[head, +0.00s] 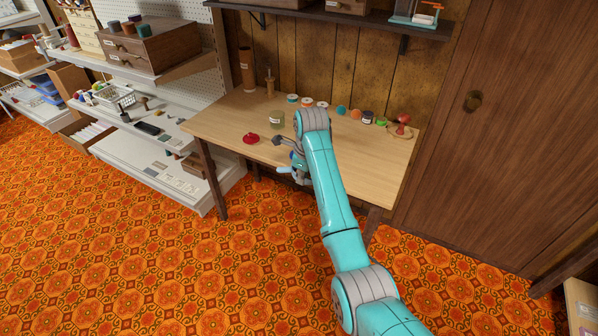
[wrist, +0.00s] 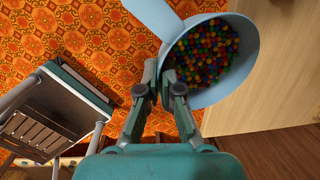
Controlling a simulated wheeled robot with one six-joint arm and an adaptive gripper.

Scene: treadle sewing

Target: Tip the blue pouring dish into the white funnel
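My gripper (wrist: 165,82) has its fingers close together at the near wall of the blue pouring dish (wrist: 244,58) in the wrist view and grips it there. The dish is light blue, with a flared part reaching to the upper left, and holds many small coloured beads. In the head view only a small light blue part of the dish (head: 285,170) shows by my gripper (head: 293,160), at the table's front edge; my arm hides much of that area. I cannot make out the white funnel in either view.
The wooden table (head: 225,122) carries a glass jar (head: 277,120), a red object (head: 250,138), spools along the back and a red-topped item (head: 403,125) at right. White shelves (head: 150,165) stand to the left. The patterned floor in front is clear.

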